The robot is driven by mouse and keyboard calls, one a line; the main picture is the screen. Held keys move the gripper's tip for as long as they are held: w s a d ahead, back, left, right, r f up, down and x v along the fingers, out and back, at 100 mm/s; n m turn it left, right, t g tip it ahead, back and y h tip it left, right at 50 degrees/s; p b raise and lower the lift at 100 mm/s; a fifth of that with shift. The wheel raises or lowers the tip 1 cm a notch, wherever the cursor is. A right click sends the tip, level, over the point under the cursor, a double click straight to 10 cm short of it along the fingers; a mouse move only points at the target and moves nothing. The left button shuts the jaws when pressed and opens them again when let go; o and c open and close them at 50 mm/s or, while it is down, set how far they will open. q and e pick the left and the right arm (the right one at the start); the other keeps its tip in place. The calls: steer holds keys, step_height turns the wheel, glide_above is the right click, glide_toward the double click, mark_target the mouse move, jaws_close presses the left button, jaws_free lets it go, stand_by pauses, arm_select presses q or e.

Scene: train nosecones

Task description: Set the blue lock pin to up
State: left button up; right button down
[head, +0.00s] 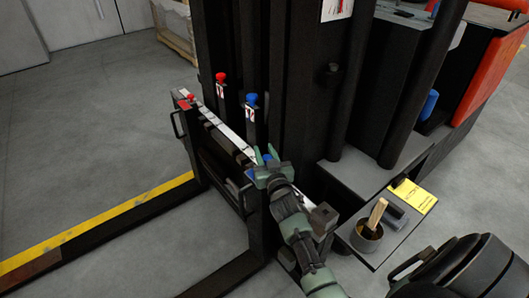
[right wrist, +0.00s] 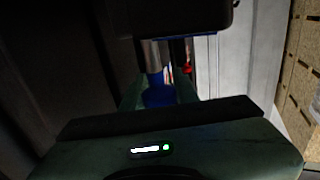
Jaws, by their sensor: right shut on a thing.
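A blue pin head (head: 267,157) sits at the near end of the pale strip along the top of the black frame, and I take it as the blue lock pin. My right gripper (head: 265,154) is shut on it. In the right wrist view the blue head (right wrist: 158,92) is between the green fingers of my right gripper (right wrist: 158,98), with a metal shaft (right wrist: 152,55) running from it into a dark block. The fingers partly hide the pin in the head view. My left gripper is not in view.
A blue knob (head: 251,99) and a red knob (head: 221,77) stand on labelled black posts behind the frame. A small red pin (head: 190,97) is at the frame's far end. A grey cup (head: 366,237) with a brush stands on a ledge at right. Open floor lies left.

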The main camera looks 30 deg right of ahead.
steer(key=shift+r, duration=0.3)
steer(key=c, duration=1.1)
jaws_free()
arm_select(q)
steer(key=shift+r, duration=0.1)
arm_select(e)
steer(key=shift+f, duration=0.1)
steer(key=shift+s+a, duration=0.15)
steer(key=shift+s, duration=0.25)
steer(key=p+v, duration=0.1)
steer(key=v, duration=0.3)
steer(key=shift+s, duration=0.1)
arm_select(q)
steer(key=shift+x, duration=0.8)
arm_select(e)
steer(key=shift+v, duration=1.4)
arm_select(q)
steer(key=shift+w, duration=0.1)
